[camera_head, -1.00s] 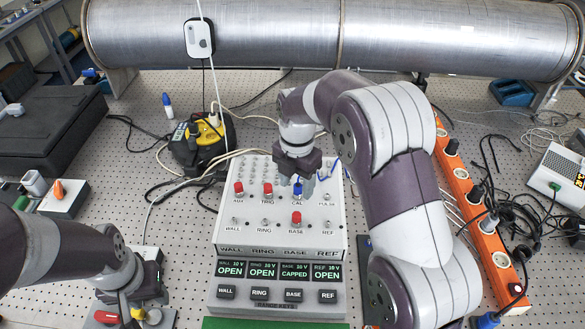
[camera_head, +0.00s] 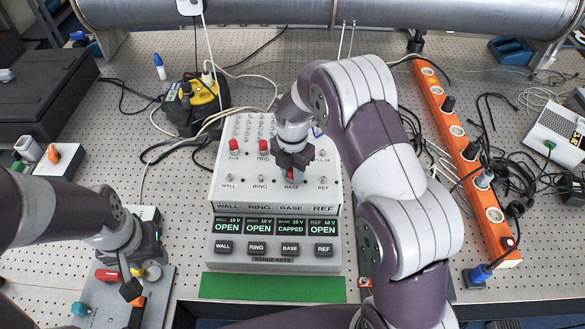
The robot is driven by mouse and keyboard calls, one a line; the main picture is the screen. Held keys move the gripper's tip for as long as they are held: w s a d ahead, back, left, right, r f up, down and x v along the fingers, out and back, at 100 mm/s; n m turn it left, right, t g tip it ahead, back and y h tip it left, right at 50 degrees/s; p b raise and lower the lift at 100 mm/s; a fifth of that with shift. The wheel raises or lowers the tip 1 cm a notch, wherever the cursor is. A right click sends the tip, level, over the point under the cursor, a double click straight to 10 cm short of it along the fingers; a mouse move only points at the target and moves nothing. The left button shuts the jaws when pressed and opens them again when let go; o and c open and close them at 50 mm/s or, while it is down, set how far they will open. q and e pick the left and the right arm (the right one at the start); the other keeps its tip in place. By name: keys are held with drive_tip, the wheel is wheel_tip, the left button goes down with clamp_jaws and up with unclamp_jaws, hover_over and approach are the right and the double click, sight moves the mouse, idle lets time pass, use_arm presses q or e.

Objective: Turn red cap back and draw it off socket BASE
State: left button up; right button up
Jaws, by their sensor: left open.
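The grey test box (camera_head: 222,180) stands mid-table with labelled sockets WALL, RING, BASE and REF. A small part of the red cap (camera_head: 290,176) shows at the BASE socket. My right gripper (camera_head: 291,168) points down at this cap and hides most of it. I cannot tell whether its jaws are closed on the cap. The BASE display (camera_head: 291,226) reads CAPPED, while WALL, RING and REF read OPEN. My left gripper (camera_head: 130,284) is open over a grey board (camera_head: 104,305) at the lower left, apart from the test box.
Red caps stand on AUX (camera_head: 233,146) and TRIG (camera_head: 263,146). A green mat (camera_head: 270,287) lies before the box. An orange power strip (camera_head: 462,155) with plugs and cables runs along the right. A black-yellow device (camera_head: 195,105) stands behind left. A metal pipe (camera_head: 300,12) spans the back.

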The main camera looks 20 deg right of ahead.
clamp_jaws()
drive_tip(key=shift+c, duration=1.4)
unclamp_jaws()
clamp_jaws()
drive_tip(key=n, duration=0.2)
drive_tip(key=shift+r+n+p, duration=0.15)
drive_tip(key=shift+n+p, duration=0.25)
drive_tip(key=shift+n, duration=1.2)
drive_tip(key=o, duration=1.3)
unclamp_jaws()
